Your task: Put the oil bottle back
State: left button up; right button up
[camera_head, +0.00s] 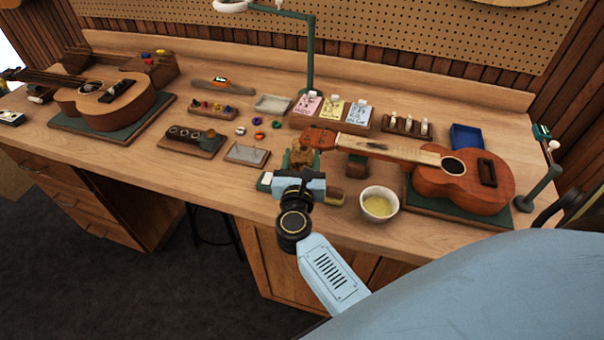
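My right gripper (301,165) is over the front edge of the workbench, its arm coming in from the lower right. Its fingers reach toward a small amber-brown object (304,154), which looks like the oil bottle, next to a green part. The gripper's blue body and wrist hide much of this spot, so I cannot tell if the fingers are open or closed on it. My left gripper is not in view.
A bowl with yellowish contents (380,204) stands right of my gripper. Packets (333,109) and a blue tray (467,137) lie behind. Another ukulele (104,103) lies at left.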

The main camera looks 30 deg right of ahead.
jog(key=shift+f+b, duration=0.4)
jog(key=shift+f, duration=1.5)
jog(key=shift+f, duration=0.1)
jog(key=shift+f+b, duration=0.15)
jog(key=shift+b, duration=0.15)
jog(key=o, duration=1.1)
jog(key=shift+r+p, duration=0.35)
jog(key=shift+p, duration=0.05)
jog(key=b+v, duration=0.2)
jog(key=v, duration=1)
jog(key=shift+f, duration=0.1)
